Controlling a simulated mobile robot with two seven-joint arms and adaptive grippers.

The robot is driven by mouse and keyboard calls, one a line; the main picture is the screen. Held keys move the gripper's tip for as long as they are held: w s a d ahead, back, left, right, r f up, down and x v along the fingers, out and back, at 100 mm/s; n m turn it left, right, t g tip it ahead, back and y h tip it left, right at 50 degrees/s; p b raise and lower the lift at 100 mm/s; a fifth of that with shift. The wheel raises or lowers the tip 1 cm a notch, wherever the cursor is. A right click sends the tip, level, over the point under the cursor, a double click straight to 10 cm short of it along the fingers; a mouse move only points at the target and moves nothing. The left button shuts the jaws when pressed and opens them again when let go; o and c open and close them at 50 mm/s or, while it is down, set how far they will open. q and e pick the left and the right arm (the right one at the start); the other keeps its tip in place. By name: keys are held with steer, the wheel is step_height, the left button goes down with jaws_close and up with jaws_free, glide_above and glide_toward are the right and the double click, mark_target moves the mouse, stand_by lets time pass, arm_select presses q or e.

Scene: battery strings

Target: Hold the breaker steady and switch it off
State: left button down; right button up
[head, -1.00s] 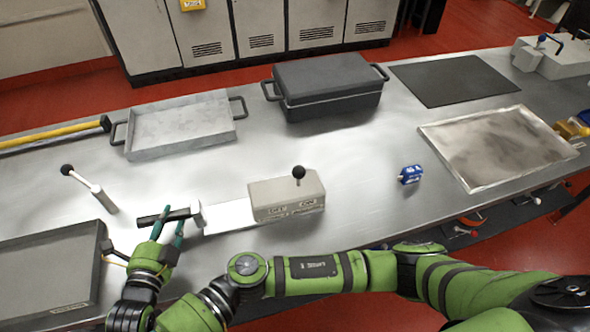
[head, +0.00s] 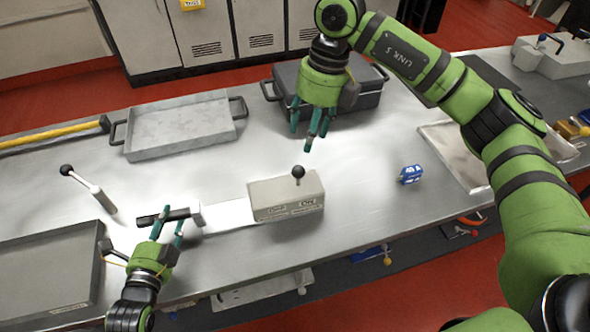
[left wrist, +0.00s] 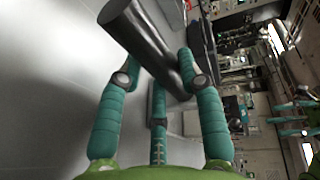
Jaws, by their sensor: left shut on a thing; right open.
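The breaker (head: 268,204) is a pale grey box at the middle front of the bench in the head view. Its lever ends in a black ball (head: 298,172) above the right part of the box, over the label that seems to read ON. A flat pale plate (head: 228,214) runs left from the box to a dark handle (head: 180,215). My left gripper (head: 167,224) is shut on this handle, which also shows between the teal fingers in the left wrist view (left wrist: 150,45). My right gripper (head: 311,138) is open and empty, pointing down beyond the breaker.
A black lidded box (head: 285,93) stands behind the right gripper. A grey tray (head: 185,150) is at the back left and a dark tray (head: 50,275) at the front left.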

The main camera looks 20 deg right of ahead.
mark_target(300, 167)
steer(key=f, duration=0.3)
steer(key=a+f, duration=0.1)
steer(key=f, duration=0.3)
steer(key=a+f, duration=0.1)
steer(key=f, duration=0.3)
steer(key=shift+s+a+f, duration=0.15)
steer(key=shift+s, duration=0.05)
jaws_close()
